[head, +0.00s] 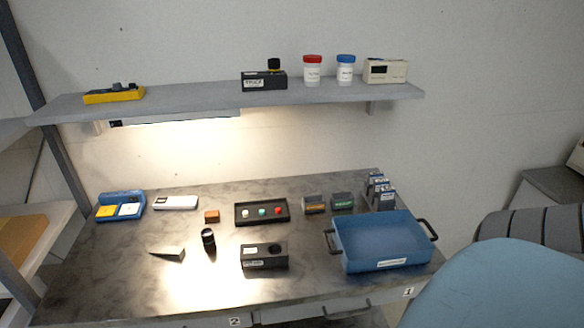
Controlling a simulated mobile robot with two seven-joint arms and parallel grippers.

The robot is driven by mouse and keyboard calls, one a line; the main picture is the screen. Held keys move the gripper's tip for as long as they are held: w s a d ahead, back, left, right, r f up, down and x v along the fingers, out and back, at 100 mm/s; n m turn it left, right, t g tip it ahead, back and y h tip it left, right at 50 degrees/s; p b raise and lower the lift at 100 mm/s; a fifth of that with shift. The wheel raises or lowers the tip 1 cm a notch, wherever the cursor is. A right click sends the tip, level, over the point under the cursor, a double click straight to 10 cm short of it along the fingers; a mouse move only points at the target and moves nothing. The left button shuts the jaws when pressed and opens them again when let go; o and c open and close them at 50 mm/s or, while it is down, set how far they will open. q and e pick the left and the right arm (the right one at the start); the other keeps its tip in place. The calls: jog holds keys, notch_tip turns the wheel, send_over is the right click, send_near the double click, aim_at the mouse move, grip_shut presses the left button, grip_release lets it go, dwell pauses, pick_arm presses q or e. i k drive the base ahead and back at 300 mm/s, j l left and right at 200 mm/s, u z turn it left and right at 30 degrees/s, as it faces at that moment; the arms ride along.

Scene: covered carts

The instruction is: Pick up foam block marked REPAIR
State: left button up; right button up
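A dark block (264,262) with a white label on its front and a round black piece on top sits on the metal table, front centre. A similar dark block (264,80) with a white label and a black knob-like piece on top stands on the shelf. Both labels are too small to read with certainty, so I cannot tell which block, if either, is marked REPAIR. A small orange-brown block (212,216) lies further back on the table, with no readable mark. Neither of my grippers is in view.
A blue tray (340,262) with black handles stands at the table's right. A black tray (240,221) holds small coloured pieces. A short black cylinder (208,240) stands left of the front block. A blue rounded surface (500,290) fills the lower right.

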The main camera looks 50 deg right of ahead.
aim_at(274, 254)
jog(key=z, duration=1.3)
